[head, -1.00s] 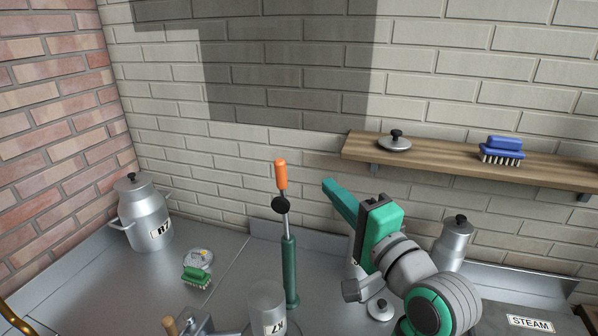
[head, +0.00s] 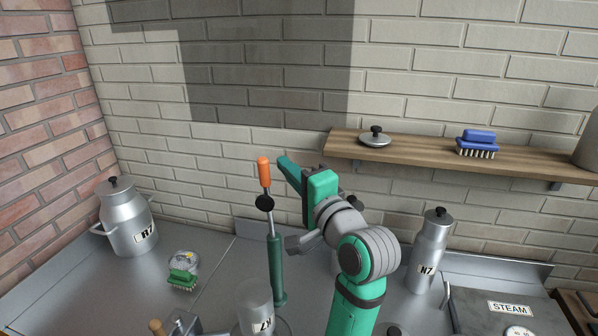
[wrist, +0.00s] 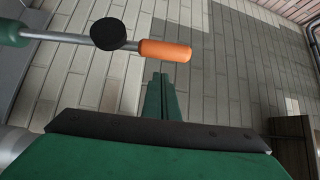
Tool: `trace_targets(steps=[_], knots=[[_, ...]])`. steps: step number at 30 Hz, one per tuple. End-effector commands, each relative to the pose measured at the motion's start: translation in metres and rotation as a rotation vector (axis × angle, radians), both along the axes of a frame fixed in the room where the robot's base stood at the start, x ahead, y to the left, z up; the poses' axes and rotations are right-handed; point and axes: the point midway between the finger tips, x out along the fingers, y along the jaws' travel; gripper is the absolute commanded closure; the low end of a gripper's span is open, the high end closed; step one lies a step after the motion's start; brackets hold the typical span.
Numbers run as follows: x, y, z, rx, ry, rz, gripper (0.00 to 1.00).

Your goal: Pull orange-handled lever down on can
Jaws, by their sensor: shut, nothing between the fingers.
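The lever's orange handle (head: 263,171) stands upright at the top of a thin metal rod with a black knob (head: 264,203). The rod rises from a green post (head: 276,268) on the counter. A can marked K7 (head: 256,310) stands at the foot of the post, partly cut off by the frame. My gripper (head: 283,161) is shut and empty, just right of the handle near its top. In the wrist view the orange handle (wrist: 165,51) lies across, just beyond the closed green fingertips (wrist: 160,78). I cannot tell whether they touch it.
A wooden shelf (head: 345,147) on the back wall, right of my gripper, bears a lid (head: 375,137) and a blue brush (head: 478,142). Cans marked R7 (head: 127,217) and N7 (head: 428,252) stand on the counter. A green brush (head: 183,278) lies at left.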

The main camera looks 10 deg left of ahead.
Motion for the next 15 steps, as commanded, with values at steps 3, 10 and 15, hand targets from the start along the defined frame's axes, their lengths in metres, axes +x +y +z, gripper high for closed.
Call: trace_targets(steps=[3, 10, 15], knots=[[-0.011, 0.006, -0.002, -0.001, -0.001, 0.0, 1.0], [-0.021, 0.012, -0.003, -0.001, 0.001, 0.0, 1.0], [-0.022, 0.012, -0.003, -0.001, 0.001, 0.0, 1.0]])
